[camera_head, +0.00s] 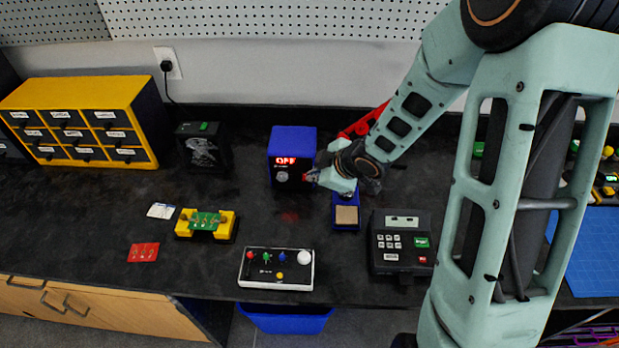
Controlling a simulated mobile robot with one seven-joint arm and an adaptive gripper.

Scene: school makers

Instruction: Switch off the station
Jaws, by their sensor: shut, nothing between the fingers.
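The station is a blue box with a dark front (292,142) at the back middle of the bench. Its red display reads "OFF", and a round knob (282,177) sits below it. My gripper (312,177) is shut and empty at the right side of the station's front, close to the knob. I cannot tell whether its fingertips touch the station. A blue stand with a tan sponge (346,216) is in front of my gripper. My arm reaches in from the right and hides part of the bench behind it.
A yellow drawer cabinet (140,90) and a dark box (203,150) stand at the left. A green board in a yellow holder (206,223), a control box with coloured knobs (276,268) and a keypad device (401,242) are nearer the front. The bench left of the station has free room.

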